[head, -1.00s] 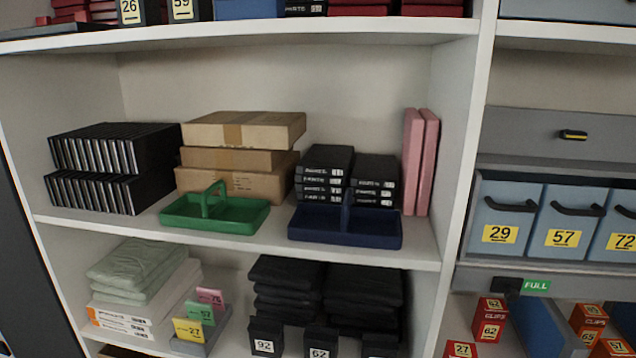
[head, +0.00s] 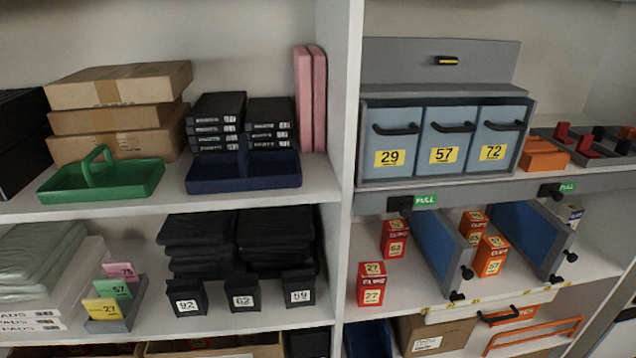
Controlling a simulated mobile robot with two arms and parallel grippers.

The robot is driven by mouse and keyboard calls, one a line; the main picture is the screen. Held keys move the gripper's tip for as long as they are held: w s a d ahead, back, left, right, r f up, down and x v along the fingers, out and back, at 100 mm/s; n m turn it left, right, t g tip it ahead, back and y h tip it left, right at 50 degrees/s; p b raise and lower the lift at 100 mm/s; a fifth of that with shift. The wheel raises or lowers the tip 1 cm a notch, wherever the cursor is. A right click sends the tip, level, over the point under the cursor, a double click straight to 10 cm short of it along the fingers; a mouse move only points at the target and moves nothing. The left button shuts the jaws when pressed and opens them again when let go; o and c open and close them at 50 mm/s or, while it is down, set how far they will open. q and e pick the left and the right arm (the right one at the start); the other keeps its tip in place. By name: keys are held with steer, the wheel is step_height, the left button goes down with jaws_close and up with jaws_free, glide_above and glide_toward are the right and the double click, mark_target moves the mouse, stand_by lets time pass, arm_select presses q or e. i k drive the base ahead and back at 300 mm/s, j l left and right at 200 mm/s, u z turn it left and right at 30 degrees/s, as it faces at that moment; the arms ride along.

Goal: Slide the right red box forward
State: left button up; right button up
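Several small red boxes with yellow number labels stand on the lower right shelf. Left of a blue divider panel (head: 437,250) are a red box labelled 62 (head: 394,238) at the back and a red box labelled 27 (head: 371,284) nearer the front edge. Right of that panel are a red box (head: 473,226) at the back and an orange-red box labelled 57 (head: 490,257) in front of it. A second blue panel (head: 531,240) stands right of them. Neither of my grippers is in view.
Blue drawers (head: 440,142) labelled 29, 57 and 72 sit above. A white upright (head: 339,130) separates the bays. Black brackets with green tags (head: 425,200) hang under the upper shelf. Below are a cardboard box (head: 436,335) and an orange frame (head: 533,333).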

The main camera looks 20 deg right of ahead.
mark_target(395, 232)
steer(key=i+j+z, duration=0.1)
steer(key=z, duration=0.25)
steer(key=i+j+z, duration=0.15)
steer(key=z, duration=0.2)
steer(key=i+j+z, duration=0.15)
steer(key=z, duration=0.2)
steer(key=i+j, duration=0.05)
